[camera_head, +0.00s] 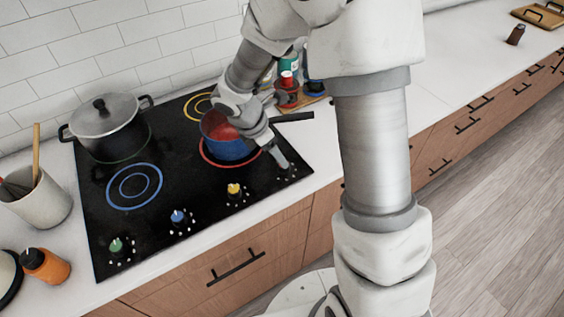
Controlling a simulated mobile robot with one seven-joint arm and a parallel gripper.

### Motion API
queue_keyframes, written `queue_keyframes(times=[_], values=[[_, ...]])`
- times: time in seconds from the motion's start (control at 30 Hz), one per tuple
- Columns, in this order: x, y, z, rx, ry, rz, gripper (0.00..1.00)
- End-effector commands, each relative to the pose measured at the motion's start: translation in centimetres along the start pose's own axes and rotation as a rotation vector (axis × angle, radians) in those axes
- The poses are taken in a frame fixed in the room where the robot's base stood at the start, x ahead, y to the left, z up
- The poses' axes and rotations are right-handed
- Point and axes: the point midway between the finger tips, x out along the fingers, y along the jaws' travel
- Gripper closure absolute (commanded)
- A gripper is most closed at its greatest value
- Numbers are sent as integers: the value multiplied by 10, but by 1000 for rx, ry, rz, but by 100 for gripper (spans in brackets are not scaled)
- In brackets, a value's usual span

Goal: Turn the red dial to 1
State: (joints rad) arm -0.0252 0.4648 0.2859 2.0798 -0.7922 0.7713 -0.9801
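The black cooktop (165,240) has a row of dials along its front edge: a green dial (116,245), a blue dial (178,217) and a yellow dial (234,189). My gripper (281,160) points down at the right end of this row. White dial marks show around its tip, but I see no red dial there; the gripper hides that spot. I cannot tell whether the fingers touch a dial or are open or shut. A red burner ring (204,157) lies just behind, under a blue saucepan (231,150).
The saucepan's dark handle (293,117) sticks out to the right behind my gripper. A grey lidded pot (106,127) stands at the back left. A utensil crock (42,200) and an orange bottle (46,266) stand left of the cooktop. Bottles stand behind my arm.

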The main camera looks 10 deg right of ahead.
Motion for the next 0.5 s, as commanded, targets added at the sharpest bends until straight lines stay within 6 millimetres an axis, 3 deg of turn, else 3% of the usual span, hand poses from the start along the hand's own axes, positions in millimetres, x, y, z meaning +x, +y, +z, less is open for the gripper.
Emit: queue_keyframes(times=[0.03,0.2,0.5], values=[[13,-1,-1,0,1,-5,27],[41,-1,-1,0,1,-4,27],[58,0,0,1,0,-1,27]])
